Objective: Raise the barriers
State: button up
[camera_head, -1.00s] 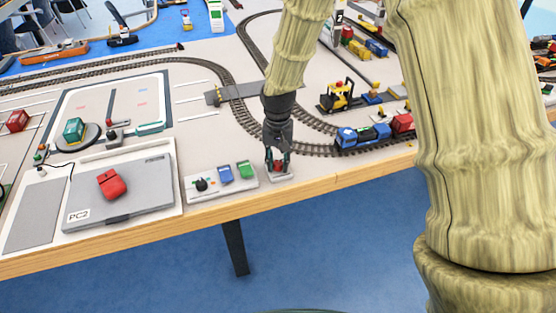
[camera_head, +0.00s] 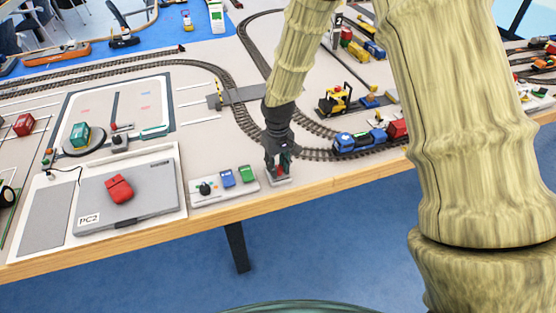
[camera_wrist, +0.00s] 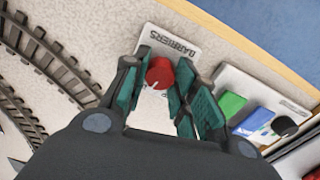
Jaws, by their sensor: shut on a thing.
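A small white panel labelled BARRIERS (camera_wrist: 177,45) with a round red knob (camera_wrist: 160,72) lies near the table's front edge. The knob has a white pointer line. My gripper (camera_head: 280,174) points down over this panel in the head view. In the wrist view my gripper's green-padded fingers (camera_wrist: 158,88) are closed around the red knob, one on each side. A grey crossing strip (camera_head: 245,96) spans the track behind the panel, with a small yellow-marked post (camera_head: 218,95) at its left end. I cannot tell the barriers' position there.
A white control panel (camera_head: 214,200) with a black knob and blue and green switches stands left of my gripper. A grey PC2 box (camera_head: 147,205) with a red mouse is further left. A blue and red train (camera_head: 360,139) stands on the track to the right.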

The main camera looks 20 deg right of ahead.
aim_at(278, 168)
jog(key=n+p, duration=0.3)
jog(key=n, duration=0.2)
jog(key=shift+r+n, duration=0.15)
jog(key=shift+n, duration=0.15)
jog(key=n+p, duration=0.3)
jog(key=n, duration=0.2)
jog(key=shift+n, duration=0.4)
jog(key=o, duration=1.1)
jog(key=shift+c, duration=0.2)
notch_tip(278, 168, up, 12)
jog(key=shift+f, duration=0.2)
